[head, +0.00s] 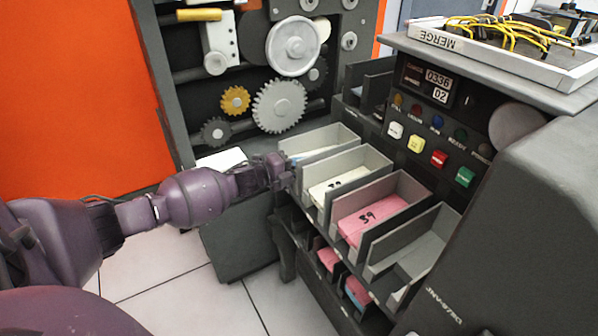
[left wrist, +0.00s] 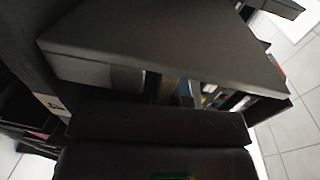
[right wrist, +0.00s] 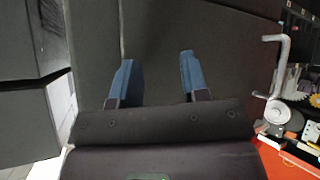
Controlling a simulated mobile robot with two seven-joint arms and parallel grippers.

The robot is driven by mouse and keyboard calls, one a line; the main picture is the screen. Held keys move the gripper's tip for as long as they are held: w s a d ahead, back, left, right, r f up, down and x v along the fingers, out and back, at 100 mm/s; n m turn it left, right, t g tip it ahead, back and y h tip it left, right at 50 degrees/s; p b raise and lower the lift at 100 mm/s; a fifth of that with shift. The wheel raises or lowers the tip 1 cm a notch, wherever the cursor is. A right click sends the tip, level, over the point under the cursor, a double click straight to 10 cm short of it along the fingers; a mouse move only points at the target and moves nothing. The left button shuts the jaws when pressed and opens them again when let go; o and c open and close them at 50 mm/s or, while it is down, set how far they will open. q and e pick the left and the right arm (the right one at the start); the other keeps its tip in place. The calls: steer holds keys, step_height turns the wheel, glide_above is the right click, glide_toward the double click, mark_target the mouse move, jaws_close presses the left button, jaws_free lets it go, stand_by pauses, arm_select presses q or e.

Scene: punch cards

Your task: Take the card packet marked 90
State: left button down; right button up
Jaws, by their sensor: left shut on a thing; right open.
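My left gripper (head: 282,172) is at the front end of the farthest grey tray, beside the cream tray. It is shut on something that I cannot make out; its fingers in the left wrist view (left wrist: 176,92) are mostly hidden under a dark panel. A bluish-white packet (head: 308,152) lies in the farthest tray. A cream card packet (head: 345,184) with a dark, hard-to-read mark lies in the second tray. A pink packet (head: 370,218) marked 39 lies in the third. I cannot read 90 for certain on any packet. My right gripper (right wrist: 156,62) is open and empty before a dark grey surface.
The nearest grey tray (head: 425,240) looks empty. Pink and blue packets (head: 356,288) sit in lower slots. A dark machine with coloured buttons (head: 439,158) stands at the right, and a gear panel (head: 278,104) behind. Tiled floor (head: 150,258) lies open at the lower left.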

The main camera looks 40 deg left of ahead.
arm_select(q)
steer(key=shift+r, duration=0.1)
steer(key=p+v, duration=0.1)
steer(key=v, duration=0.1)
steer(key=shift+s+a+r, duration=0.15)
steer(key=shift+s, duration=0.1)
steer(key=f+p+v, duration=0.2)
steer(key=p+v, duration=0.3)
steer(key=v, duration=1.6)
steer(key=shift+s+a+f+p, duration=0.2)
steer(key=shift+a+f+p, duration=0.05)
steer(key=shift+f+p, duration=0.15)
arm_select(e)
steer(key=shift+s+d+r+m, duration=0.15)
steer(key=shift+s+r+m, duration=0.15)
steer(key=shift+r, duration=0.45)
steer(key=shift+s+d+r+m, duration=0.2)
steer(key=shift+r+m, duration=0.1)
steer(key=shift+r, duration=0.45)
